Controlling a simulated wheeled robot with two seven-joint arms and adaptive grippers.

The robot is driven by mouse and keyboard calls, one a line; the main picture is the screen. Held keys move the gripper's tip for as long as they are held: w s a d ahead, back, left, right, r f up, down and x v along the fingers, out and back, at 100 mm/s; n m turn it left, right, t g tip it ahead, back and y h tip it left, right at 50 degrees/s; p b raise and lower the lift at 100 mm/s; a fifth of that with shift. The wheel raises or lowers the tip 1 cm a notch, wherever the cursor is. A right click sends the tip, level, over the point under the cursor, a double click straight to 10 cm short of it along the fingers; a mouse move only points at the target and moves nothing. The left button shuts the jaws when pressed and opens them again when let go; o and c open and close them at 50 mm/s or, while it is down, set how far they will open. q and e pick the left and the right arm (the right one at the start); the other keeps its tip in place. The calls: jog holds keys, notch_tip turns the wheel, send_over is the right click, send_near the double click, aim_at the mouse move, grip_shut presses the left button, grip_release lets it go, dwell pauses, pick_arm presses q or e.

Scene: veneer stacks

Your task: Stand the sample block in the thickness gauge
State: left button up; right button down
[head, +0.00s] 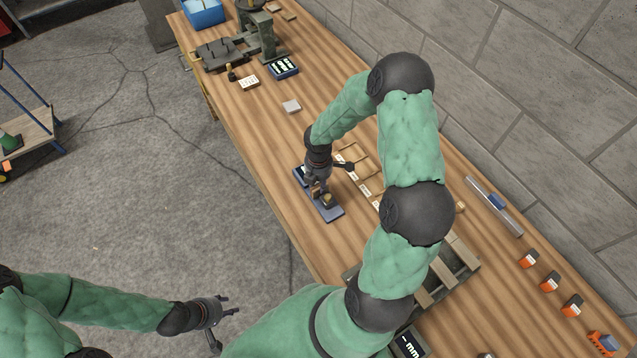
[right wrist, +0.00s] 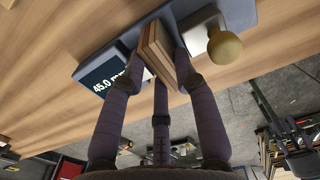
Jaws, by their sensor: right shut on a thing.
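The thickness gauge (head: 331,213) is a blue-grey plate on the bench, with a display and a brass knob (right wrist: 225,48). In the right wrist view its display (right wrist: 104,78) reads about 45.0 mm. My right gripper (head: 319,190) is over the gauge, its fingers shut on the layered wooden sample block (right wrist: 157,50). The block is over the gauge plate between the display and the knob; I cannot tell whether it rests on the plate. In the head view the gripper mostly hides it. My left gripper (head: 222,323) is open and empty, off the bench over the floor.
Small wooden pieces with labels (head: 365,190) lie right of the gauge, partly behind my right arm. A slatted wooden rack (head: 455,262) is near the arm. A small grey block (head: 291,106) lies up the bench. A wall runs along the bench's right side.

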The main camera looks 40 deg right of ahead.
jog(key=shift+f, duration=0.1)
jog(key=c, duration=0.9)
grip_release()
jog(key=shift+c, duration=0.2)
